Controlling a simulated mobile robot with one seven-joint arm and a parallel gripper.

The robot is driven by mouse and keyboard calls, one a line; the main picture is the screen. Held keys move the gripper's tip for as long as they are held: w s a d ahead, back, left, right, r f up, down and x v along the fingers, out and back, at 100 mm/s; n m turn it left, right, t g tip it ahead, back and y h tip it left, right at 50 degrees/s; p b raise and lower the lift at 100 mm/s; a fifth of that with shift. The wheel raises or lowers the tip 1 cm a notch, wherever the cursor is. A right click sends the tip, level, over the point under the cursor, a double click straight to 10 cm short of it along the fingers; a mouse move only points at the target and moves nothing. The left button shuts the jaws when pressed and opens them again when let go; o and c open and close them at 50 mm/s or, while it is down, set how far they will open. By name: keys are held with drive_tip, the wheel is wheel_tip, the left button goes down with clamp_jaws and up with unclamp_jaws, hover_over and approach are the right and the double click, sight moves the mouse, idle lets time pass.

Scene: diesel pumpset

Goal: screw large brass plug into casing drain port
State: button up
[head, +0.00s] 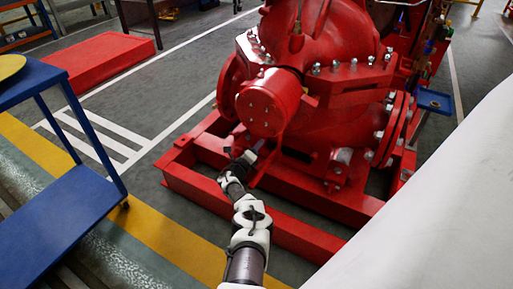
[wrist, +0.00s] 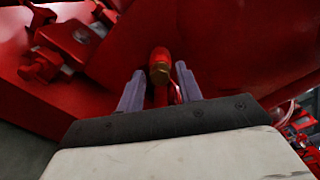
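The red pump casing (head: 310,110) stands in the middle of the head view, and its underside fills the top of the wrist view. A small brass piece (wrist: 160,72), apparently the large brass plug, shows in the wrist view against the red casing. My gripper (wrist: 160,80) has its two grey fingers spread, one on each side of the brass piece, with a narrow gap visible on both sides. In the head view my gripper (head: 254,150) reaches low beneath the round red end cover. The drain port cannot be made out, and the plug's seating cannot be told.
Red base rails (head: 290,190) run below the casing close to my arm. Bolted red parts (wrist: 42,62) crowd the wrist view's upper left. A blue cart (head: 60,170) stands at left, a white surface (head: 440,210) at right. Striped floor (head: 110,135) lies clear between cart and pump.

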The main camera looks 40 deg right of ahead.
drive_tip(key=shift+c, duration=0.3)
clamp_jaws()
idle(0.4)
drive_tip(key=m, duration=2.4)
drive_tip(key=shift+w+r, duration=0.1)
drive_tip(key=shift+w, duration=0.05)
drive_tip(key=shift+o, duration=0.3)
unclamp_jaws()
